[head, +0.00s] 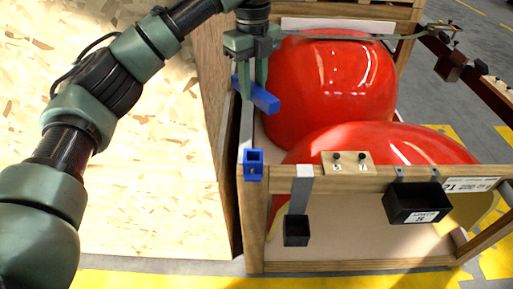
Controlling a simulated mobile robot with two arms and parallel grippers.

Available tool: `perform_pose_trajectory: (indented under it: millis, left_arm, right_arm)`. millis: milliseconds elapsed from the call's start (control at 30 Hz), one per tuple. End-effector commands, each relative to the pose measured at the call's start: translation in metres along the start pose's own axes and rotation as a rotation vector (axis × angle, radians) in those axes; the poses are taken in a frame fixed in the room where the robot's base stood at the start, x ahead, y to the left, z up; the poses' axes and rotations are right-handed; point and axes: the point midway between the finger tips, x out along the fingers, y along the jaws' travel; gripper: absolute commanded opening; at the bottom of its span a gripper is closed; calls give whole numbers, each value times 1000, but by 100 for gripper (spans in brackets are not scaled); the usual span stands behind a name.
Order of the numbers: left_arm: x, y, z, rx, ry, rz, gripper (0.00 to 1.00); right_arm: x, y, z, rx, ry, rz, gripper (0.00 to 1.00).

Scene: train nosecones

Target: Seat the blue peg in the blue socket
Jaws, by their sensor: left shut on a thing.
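The blue peg (262,98) is a square bar held by my left gripper (254,88), whose fingers are shut on it. The peg hangs tilted near the left edge of the wooden crate, with its long side slanting down to the right. The blue socket (253,165) is a small square block with an open top, fixed at the crate's front left corner post. The peg is above and behind the socket in the head view, apart from it. My right gripper is not in view.
Two large red nosecones (330,85) fill the wooden crate (380,181). A black bin (417,203), a small dark cup (296,231) and a plate with two knobs (347,163) are on its front. A tall chipboard panel (150,190) stands left.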

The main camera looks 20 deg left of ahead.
Motion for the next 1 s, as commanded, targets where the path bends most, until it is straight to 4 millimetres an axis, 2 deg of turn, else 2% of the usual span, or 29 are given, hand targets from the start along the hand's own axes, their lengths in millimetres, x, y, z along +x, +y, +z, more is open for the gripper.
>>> perform_pose_trajectory:
  millis: [33, 400, 500, 667, 900, 1000]
  left_arm:
    - [17, 1, -1, 1, 6, 4, 0]
    - [108, 1, 0, -3, 1, 3, 0]
    - [126, 2, 0, -3, 1, 2, 0]
    - [139, 0, 0, -3, 0, 0, 0]
    - [173, 1, 0, -3, 1, 1, 0]
    - [180, 0, 0, -2, 1, -1, 0]
  right_arm:
    - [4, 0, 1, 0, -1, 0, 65]
    - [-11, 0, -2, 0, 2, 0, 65]
    - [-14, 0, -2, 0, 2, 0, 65]
    - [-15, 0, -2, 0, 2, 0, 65]
    - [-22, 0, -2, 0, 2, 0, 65]
    - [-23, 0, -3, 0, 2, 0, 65]
